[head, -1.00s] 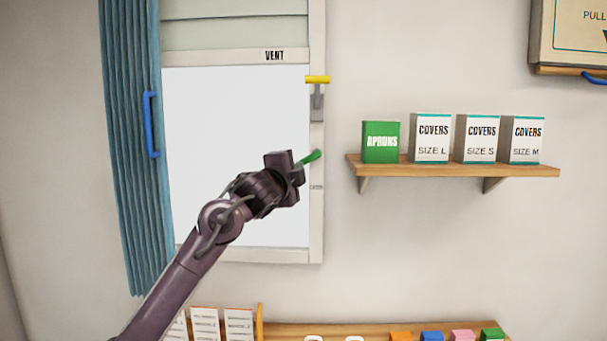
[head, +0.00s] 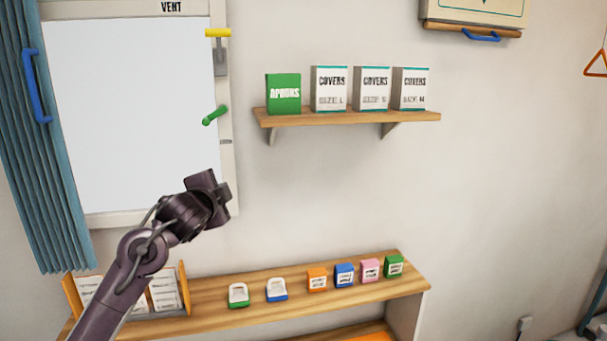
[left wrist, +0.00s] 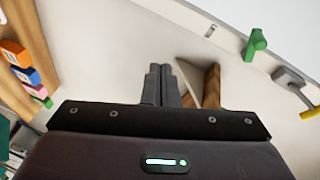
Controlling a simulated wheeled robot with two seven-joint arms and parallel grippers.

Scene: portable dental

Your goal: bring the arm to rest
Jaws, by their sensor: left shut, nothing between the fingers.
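My left arm comes in from the lower left in the head view. My right gripper is not in view.
A wall shelf (head: 350,117) with a green box (head: 283,94) and white cover boxes is up to the right. A lower wooden shelf (head: 210,300) holds several small coloured boxes and a card rack. A blue curtain (head: 40,170) hangs left. The wall between the shelves is clear.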

